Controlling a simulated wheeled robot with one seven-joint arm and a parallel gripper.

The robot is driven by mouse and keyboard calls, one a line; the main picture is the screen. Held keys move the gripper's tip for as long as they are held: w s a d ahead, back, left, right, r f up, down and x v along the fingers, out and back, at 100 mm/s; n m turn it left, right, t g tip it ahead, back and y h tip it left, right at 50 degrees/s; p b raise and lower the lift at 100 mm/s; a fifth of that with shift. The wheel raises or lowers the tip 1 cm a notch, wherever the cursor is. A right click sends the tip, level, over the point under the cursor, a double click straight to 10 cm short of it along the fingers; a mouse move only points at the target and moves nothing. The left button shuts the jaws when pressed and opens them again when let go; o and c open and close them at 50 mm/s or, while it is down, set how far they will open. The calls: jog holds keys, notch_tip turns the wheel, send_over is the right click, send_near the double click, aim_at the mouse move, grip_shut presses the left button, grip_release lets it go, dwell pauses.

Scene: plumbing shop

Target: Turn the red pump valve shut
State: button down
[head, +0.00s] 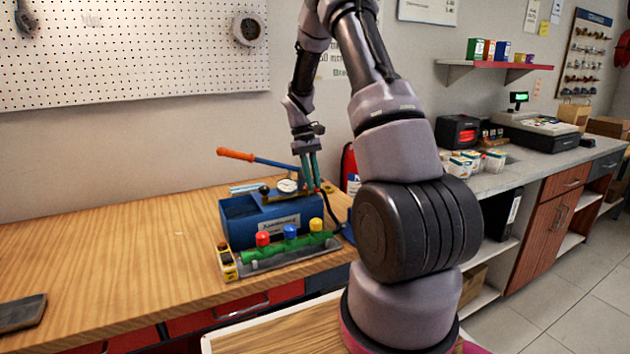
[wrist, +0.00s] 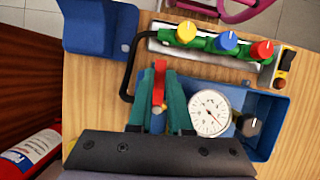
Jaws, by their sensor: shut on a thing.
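The red pump valve (wrist: 160,76) shows in the wrist view as a small red lever between my teal fingertips. My gripper (wrist: 160,90) is shut on it, with one finger on each side. In the head view my gripper (head: 312,178) reaches down at the right end of the blue pump (head: 239,223), where the valve is mostly hidden by the fingers. The pump has a round white gauge (wrist: 210,112), also seen in the head view (head: 287,185). An orange-handled pump lever (head: 237,154) rises to the left above the pump.
In front of the pump, a green manifold (head: 276,253) carries red, blue and yellow knobs. A yellow switch box (head: 227,262) stands at its left end. A black hose (wrist: 128,80) loops beside the valve. The wooden bench (head: 130,245) is mostly clear to the left.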

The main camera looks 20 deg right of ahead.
jog(key=shift+a+m, duration=0.15)
jog(key=shift+m, duration=0.35)
jog(key=shift+y, duration=0.3)
jog(key=c, duration=0.8)
grip_release()
jog(key=shift+c, duration=0.2)
jog(key=v, duration=1)
jog(key=shift+r, duration=0.4)
jog(key=shift+w+a, duration=0.1)
